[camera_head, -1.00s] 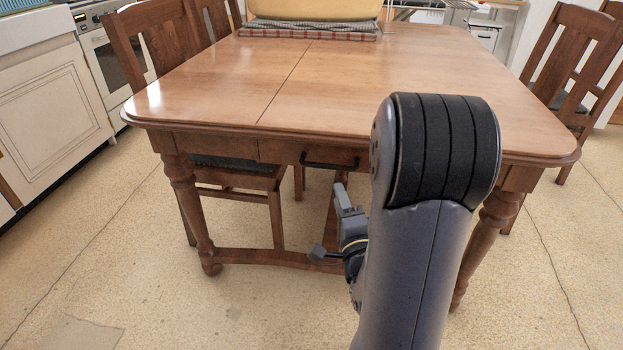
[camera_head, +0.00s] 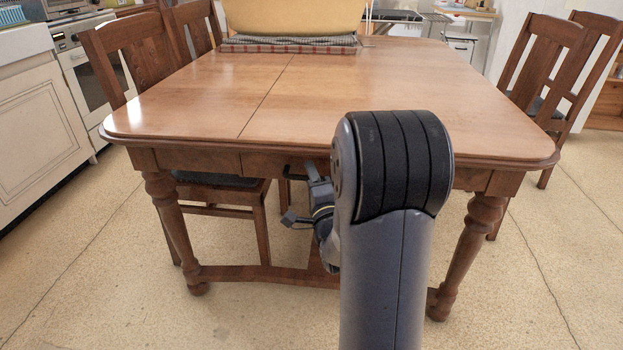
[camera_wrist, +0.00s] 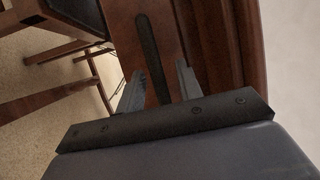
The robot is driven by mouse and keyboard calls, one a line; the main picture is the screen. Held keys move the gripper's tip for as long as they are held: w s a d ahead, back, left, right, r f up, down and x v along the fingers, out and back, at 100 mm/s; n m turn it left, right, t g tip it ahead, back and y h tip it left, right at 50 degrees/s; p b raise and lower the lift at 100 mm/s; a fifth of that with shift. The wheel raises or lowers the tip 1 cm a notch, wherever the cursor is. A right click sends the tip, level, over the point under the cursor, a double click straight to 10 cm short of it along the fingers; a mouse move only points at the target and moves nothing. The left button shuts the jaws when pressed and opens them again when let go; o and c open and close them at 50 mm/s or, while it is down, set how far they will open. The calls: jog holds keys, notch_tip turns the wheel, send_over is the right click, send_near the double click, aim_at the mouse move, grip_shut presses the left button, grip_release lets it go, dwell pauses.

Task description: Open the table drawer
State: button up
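The wooden table (camera_head: 330,100) has a drawer (camera_head: 260,163) under its front edge. The drawer looks shut. Its dark bar handle (camera_head: 288,177) is partly hidden behind my gripper (camera_head: 298,191) and arm in the head view. My gripper's two grey fingers are spread apart just in front of the handle. In the wrist view, the handle (camera_wrist: 152,55) runs upright between the open fingers of my gripper (camera_wrist: 160,68), with space on both sides. Whether the fingertips reach past the bar cannot be told. Nothing is held.
A chair (camera_head: 222,185) is tucked under the table's left side, and other chairs (camera_head: 540,70) stand at the right. Table legs (camera_head: 467,250) flank the drawer. The floor before the table is clear.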

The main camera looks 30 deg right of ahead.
grip_shut()
dwell(0.3)
dwell(0.3)
